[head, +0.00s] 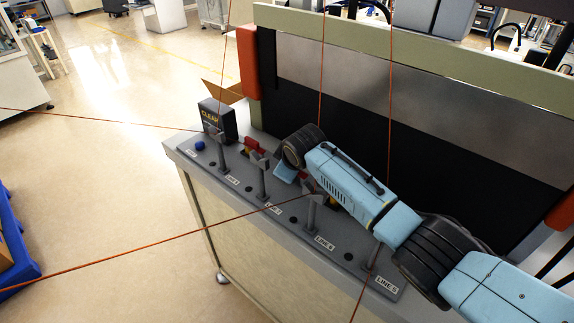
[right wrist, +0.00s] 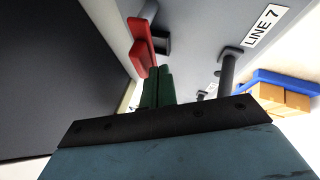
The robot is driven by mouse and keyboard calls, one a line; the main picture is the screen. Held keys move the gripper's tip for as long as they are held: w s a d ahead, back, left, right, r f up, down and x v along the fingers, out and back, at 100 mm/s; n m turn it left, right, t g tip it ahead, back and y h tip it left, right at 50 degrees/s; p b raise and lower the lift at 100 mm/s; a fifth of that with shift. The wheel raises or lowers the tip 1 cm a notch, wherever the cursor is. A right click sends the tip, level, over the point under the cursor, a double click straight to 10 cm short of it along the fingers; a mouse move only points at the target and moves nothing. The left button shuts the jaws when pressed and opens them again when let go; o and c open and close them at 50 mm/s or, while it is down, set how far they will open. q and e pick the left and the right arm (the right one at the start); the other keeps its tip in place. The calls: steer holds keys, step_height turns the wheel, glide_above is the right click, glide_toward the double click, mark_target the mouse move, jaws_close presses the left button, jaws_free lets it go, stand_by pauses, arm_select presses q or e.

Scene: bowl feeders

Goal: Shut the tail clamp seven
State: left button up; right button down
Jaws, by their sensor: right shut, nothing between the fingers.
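In the right wrist view, a red lever (right wrist: 141,46) stands by a dark block on the grey bench top, just beyond my fingertips. I cannot tell whether the fingers touch it. My right gripper (right wrist: 158,72) has its green fingers together with nothing between them. A "LINE 7" label (right wrist: 266,27) lies to the right, by a grey post (right wrist: 228,68). In the head view, a red part (head: 252,144) shows left of my right wrist; my arm hides the fingers and part of the bench there. I cannot tell the clamp's exact position. My left gripper is not in view.
Several grey posts stand along the bench (head: 178,150), with line labels at its front edge. A black "CLEAR" box (head: 217,119) stands at the far left end. Orange lines cross the head view. A dark panel (head: 350,115) rises behind the bench.

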stand_by(0.3)
steer(key=shift+s+d+r, duration=0.1)
steer(key=shift+s+r, duration=0.15)
steer(key=shift+r, duration=0.2)
steer(key=v, duration=1.2)
steer(key=shift+p, duration=0.45)
steer(key=shift+s+r, duration=0.1)
steer(key=shift+r, duration=0.05)
